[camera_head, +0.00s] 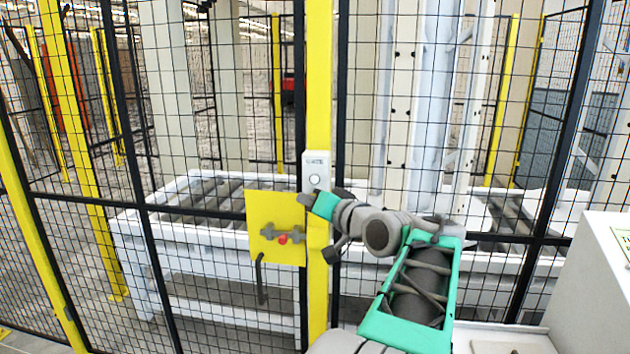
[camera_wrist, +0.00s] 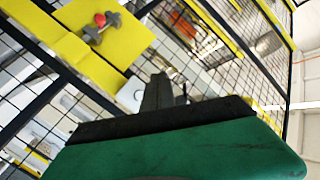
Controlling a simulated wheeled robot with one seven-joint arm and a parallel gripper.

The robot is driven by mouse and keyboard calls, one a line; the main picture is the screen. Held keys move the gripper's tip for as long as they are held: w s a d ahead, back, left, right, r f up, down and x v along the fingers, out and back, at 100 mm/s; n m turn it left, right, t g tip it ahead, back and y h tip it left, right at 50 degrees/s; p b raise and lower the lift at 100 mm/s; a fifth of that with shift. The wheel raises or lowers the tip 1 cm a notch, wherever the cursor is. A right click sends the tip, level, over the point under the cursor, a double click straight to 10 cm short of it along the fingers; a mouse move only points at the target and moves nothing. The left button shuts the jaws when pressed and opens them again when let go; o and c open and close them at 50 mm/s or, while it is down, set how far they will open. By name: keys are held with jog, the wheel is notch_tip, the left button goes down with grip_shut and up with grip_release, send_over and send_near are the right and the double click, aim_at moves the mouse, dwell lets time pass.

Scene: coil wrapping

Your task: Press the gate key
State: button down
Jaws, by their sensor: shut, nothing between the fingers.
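The gate key is a pale box marked "GATE" (camera_head: 316,170) with a round white button, mounted on a yellow post. My gripper (camera_head: 304,198) is just below the button in the head view, near the box's lower edge. I cannot tell whether it touches the box. In the wrist view my gripper's dark fingers (camera_wrist: 158,90) are closed together with nothing between them. A pale patch beside them (camera_wrist: 130,94) may be the box, partly hidden.
A yellow latch plate (camera_head: 262,228) with a red knob is on the fence left of the post; it also shows in the wrist view (camera_wrist: 75,50). Black mesh fence (camera_head: 75,225) spans both sides. A white roller conveyor (camera_head: 150,240) stands behind it. A white cabinet (camera_head: 590,290) is at right.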

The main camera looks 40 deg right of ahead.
aim_at(314, 180)
jog(key=shift+w+d+p, duration=0.65)
jog(key=shift+w+d, duration=0.25)
jog(key=shift+d, duration=0.25)
jog(key=shift+w+d+p, duration=0.6)
jog(key=shift+w+d, duration=0.3)
jog(key=shift+d, duration=0.3)
jog(key=shift+w+d+p, duration=0.65)
jog(key=shift+w+d, duration=0.25)
jog(key=shift+d, duration=0.35)
jog(key=shift+w+d, duration=0.45)
jog(key=shift+d, duration=0.05)
dwell(0.3)
jog(key=shift+s+a+b, duration=0.4)
jog(key=shift+s+a, duration=0.1)
jog(key=shift+a, duration=0.1)
